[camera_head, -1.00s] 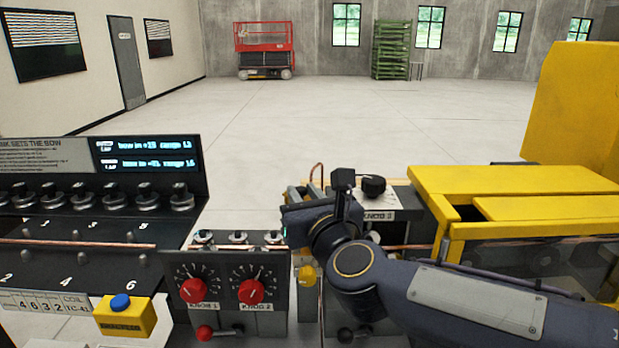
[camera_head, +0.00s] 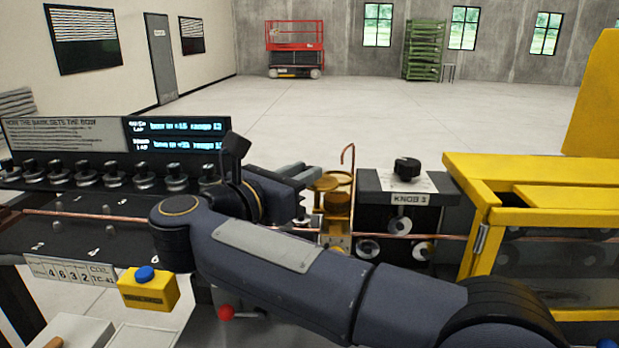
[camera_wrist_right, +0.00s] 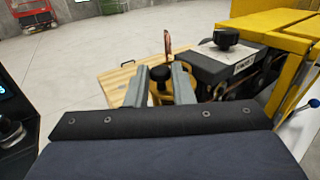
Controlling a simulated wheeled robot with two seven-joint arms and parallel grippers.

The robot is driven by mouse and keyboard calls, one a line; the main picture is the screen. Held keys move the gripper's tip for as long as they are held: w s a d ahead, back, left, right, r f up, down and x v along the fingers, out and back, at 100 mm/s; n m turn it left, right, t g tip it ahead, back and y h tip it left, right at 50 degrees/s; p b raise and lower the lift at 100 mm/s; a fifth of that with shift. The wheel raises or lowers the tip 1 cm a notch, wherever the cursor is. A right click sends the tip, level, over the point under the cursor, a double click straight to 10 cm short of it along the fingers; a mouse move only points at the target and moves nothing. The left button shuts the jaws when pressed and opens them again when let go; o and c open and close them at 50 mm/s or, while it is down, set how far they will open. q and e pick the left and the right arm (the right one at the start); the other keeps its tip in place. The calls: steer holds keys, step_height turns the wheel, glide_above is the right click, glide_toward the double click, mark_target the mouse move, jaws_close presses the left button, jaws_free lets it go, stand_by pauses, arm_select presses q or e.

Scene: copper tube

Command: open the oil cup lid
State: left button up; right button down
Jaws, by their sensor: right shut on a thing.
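The oil cup (camera_head: 338,207) is a brass-yellow vessel left of the KNOB 3 box, and in the right wrist view (camera_wrist_right: 160,98) it shows between and behind my fingers. A round yellow lid (camera_head: 325,183) shows at its top; whether it sits flat or apart from the cup I cannot tell. A black knob (camera_wrist_right: 161,73) shows between the fingertips. My right gripper (camera_head: 308,187) reaches in from the left at the cup's top; its two grey fingers also show in the right wrist view (camera_wrist_right: 159,82), shut on the black knob. My left gripper is not in view.
The KNOB 3 box (camera_head: 405,195) stands close right of the cup. A copper tube (camera_head: 440,237) runs sideways, and a curved copper piece (camera_head: 348,155) rises behind the cup. A yellow guard frame (camera_head: 540,170) is at right, a control bank (camera_head: 80,185) at left.

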steer(key=shift+w+a+r+m+g+h+p, duration=0.15)
steer(key=shift+a+m+g+h+p, duration=0.1)
steer(key=shift+m+g+h, duration=0.25)
steer(key=shift+w+a+m+g+h+p, duration=0.1)
steer(key=shift+a+m+g+h, duration=0.15)
steer(key=shift+m+h, duration=0.3)
steer(key=c, duration=1.3)
jaws_free()
steer(key=shift+w, duration=0.1)
steer(key=b+v, duration=0.1)
steer(key=v, duration=0.7)
steer(key=shift+w, duration=0.1)
